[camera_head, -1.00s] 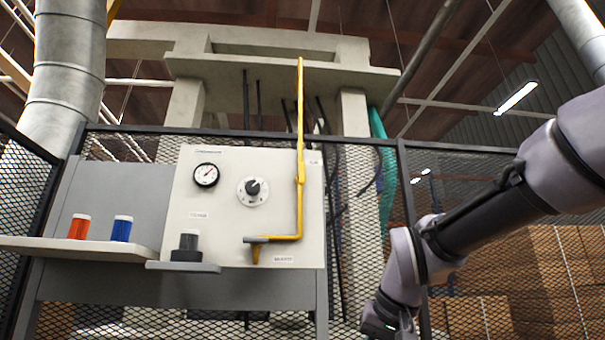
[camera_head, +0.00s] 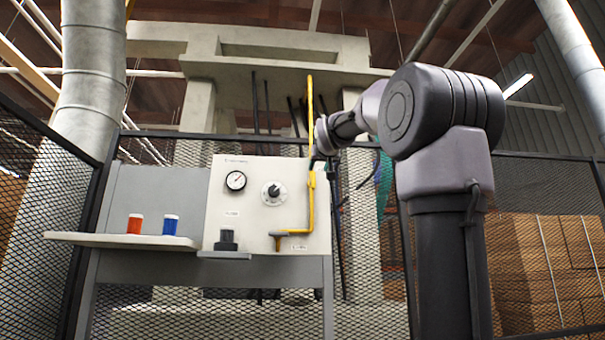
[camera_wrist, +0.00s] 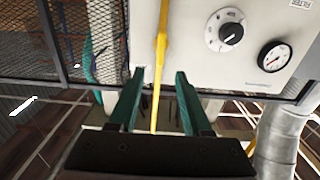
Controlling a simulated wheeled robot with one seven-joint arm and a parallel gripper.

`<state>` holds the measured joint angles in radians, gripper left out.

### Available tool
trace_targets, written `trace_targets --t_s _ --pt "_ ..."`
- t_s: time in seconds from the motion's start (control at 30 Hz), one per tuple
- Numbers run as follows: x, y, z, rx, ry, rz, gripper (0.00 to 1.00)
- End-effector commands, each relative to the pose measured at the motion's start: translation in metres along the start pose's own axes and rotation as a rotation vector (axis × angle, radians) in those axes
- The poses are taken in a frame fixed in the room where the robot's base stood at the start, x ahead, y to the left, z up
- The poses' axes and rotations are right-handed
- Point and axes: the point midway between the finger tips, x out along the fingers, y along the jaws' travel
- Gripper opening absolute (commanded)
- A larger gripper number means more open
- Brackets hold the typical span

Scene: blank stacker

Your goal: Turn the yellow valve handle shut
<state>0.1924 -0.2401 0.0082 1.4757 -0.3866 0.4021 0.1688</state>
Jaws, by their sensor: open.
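A thin yellow pipe (camera_head: 311,110) runs down the right side of a white panel, then bends left near the bottom. A slightly thicker yellow part, which looks like the valve handle (camera_head: 312,182), lies in line with the upright pipe. In the upside-down wrist view this yellow part (camera_wrist: 162,45) is just beyond my fingertips. My gripper (camera_wrist: 159,72) is open, with green fingers on either side of the yellow line in the picture. I cannot tell how deep the pipe sits between them. In the head view my gripper (camera_head: 316,158) is small and partly hidden beside the panel's top right.
The panel (camera_head: 225,205) carries a pressure gauge (camera_head: 236,181) and a dark knob (camera_head: 273,191). An orange jar (camera_head: 134,224) and a blue jar (camera_head: 170,225) stand on a shelf (camera_head: 110,239) at left. A dark container (camera_head: 227,240) sits on a small ledge. Mesh fencing (camera_head: 540,190) stands behind.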

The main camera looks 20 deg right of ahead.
Motion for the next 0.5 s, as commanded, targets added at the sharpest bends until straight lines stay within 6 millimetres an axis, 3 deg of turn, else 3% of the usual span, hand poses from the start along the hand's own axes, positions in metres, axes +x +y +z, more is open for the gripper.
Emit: trace_targets --t_s 0.5 --pt "0.085 0.0 0.001 0.0 -0.002 0.0 0.49"
